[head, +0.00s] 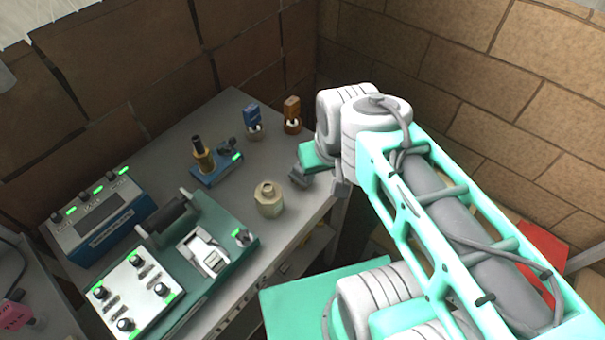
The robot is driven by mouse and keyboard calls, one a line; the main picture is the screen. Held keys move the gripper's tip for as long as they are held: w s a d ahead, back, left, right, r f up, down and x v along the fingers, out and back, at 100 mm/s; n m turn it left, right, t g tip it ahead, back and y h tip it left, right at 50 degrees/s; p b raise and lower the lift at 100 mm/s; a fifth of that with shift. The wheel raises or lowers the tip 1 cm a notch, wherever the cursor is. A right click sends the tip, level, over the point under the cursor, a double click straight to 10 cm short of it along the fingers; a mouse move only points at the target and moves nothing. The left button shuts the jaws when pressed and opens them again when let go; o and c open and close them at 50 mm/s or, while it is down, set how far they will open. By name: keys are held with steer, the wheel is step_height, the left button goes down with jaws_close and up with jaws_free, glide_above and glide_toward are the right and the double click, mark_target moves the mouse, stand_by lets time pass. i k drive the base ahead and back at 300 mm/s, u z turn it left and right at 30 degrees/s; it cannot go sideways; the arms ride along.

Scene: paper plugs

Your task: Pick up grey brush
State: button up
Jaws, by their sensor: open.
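My gripper (320,180) hangs from the wrist over the right edge of the grey bench (250,240). Its jaws are open, one at the left and one at the right, and I see nothing held between them. I cannot pick out a grey brush for certain. A beige jar-like piece (268,200) stands left of and nearer than my gripper. My arm hides what is behind it.
A blue stand with a brown, black-topped post (203,155) is left of the jar. A green machine with white panel (215,240) and a blue box with green lights (100,215) fill the near left. Brick walls (455,75) close the back. Bare bench lies around the jar.

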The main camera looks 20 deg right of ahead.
mark_target(296, 175)
steer(key=u, duration=1.25)
steer(key=k, duration=0.15)
steer(key=z, duration=1.05)
steer(key=i, duration=0.25)
steer(key=u, duration=2.85)
steer(key=k, duration=0.3)
steer(key=u, duration=0.15)
